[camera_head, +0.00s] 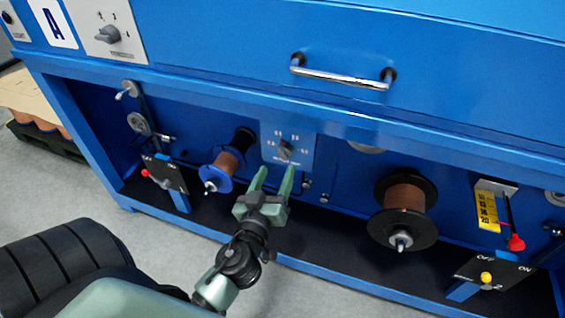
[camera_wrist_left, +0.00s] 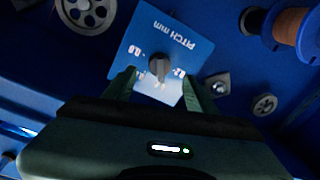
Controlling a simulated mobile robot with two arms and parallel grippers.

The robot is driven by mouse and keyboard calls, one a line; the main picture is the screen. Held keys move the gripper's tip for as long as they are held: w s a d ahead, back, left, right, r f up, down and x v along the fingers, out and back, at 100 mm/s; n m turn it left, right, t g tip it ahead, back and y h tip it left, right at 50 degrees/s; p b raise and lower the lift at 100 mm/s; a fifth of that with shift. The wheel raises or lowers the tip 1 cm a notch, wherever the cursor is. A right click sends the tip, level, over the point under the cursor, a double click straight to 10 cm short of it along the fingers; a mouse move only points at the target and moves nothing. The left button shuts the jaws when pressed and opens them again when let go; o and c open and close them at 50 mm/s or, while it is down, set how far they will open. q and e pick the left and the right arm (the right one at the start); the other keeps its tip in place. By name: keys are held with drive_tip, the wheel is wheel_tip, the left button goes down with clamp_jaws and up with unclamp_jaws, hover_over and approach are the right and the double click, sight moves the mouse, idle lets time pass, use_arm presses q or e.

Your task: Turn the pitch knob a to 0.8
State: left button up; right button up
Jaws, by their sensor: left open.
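The pitch knob a (camera_head: 285,150) is a small dark knob on a blue plate (camera_head: 302,160) with white numbers, set in the recess of the blue machine. My left gripper (camera_head: 273,178) is open in front of the plate, its green fingers pointing at it from just below the knob. In the left wrist view the knob (camera_wrist_left: 158,68) sits on the plate marked "PITCH mm" (camera_wrist_left: 150,35), which appears upside down. There my left gripper (camera_wrist_left: 157,88) has one finger on each side of the knob, and no contact is visible. The knob's exact setting is too small to read. My right gripper is out of view.
A copper spool with a blue flange (camera_head: 229,163) stands left of the plate. A larger black-flanged spool (camera_head: 406,195) stands to the right. A lower rail (camera_head: 320,274) runs under the recess. A drawer handle (camera_head: 342,76) juts out above.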

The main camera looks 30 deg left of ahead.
sight(283, 157)
use_arm(q)
drive_tip(key=p+x, duration=0.1)
drive_tip(key=x, duration=0.4)
drive_tip(key=shift+w+r, duration=0.1)
drive_tip(key=shift+w, duration=0.1)
drive_tip(key=shift+w+a, duration=0.2)
drive_tip(key=shift+w, duration=0.25)
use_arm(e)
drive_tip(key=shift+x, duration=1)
use_arm(q)
drive_tip(key=shift+c, duration=0.4)
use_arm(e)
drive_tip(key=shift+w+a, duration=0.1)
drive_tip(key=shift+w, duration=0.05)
use_arm(q)
clamp_jaws()
